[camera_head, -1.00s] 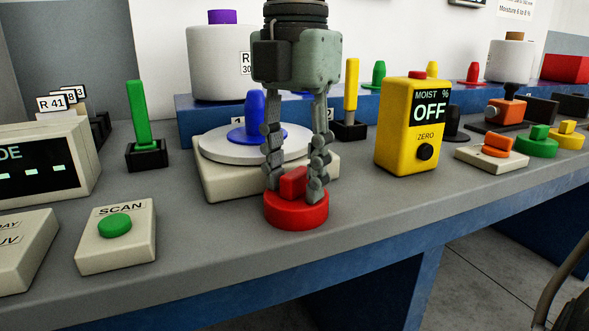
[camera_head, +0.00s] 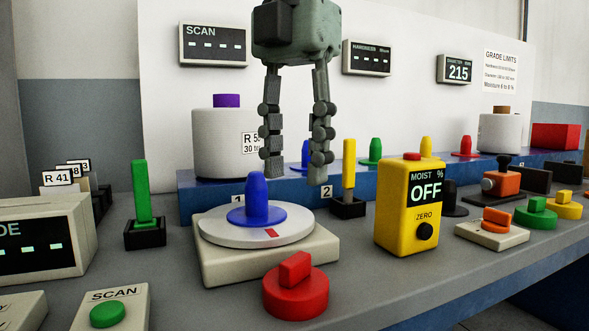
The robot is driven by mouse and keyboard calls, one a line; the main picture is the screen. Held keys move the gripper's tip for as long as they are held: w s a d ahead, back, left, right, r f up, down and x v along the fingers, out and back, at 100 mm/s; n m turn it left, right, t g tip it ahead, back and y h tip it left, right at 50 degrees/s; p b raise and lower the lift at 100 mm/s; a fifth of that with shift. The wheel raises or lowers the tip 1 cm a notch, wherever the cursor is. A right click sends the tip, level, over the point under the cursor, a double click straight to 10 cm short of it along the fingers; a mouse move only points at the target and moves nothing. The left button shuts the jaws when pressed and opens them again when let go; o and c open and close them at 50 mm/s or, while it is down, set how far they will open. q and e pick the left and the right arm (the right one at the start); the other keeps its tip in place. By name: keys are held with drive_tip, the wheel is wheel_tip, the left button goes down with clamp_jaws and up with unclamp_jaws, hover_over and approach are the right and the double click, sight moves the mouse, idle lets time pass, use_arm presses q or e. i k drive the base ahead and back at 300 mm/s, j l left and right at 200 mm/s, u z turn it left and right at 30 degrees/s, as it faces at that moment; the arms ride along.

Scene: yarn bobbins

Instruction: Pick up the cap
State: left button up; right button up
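A red cap (camera_head: 296,292) with a raised bar handle sits on the grey bench in front of the white turntable unit. My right gripper (camera_head: 296,172) hangs above and behind it in the picture, fingers pointing down, spread apart and empty. It is clear of the red cap. Similar low pieces with bar handles, a green cap (camera_head: 536,217), a yellow cap (camera_head: 563,208) and an orange cap (camera_head: 497,219), sit at the right. My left gripper is not in view.
A blue cone (camera_head: 257,204) stands on the turntable (camera_head: 218,231). A yellow moisture meter (camera_head: 408,211) stands right of it. A green peg (camera_head: 141,193) and a scan button box (camera_head: 128,298) are at the left. The bench front right of the red cap is clear.

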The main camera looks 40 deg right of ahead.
sight(293, 291)
drive_tip(key=k, duration=2)
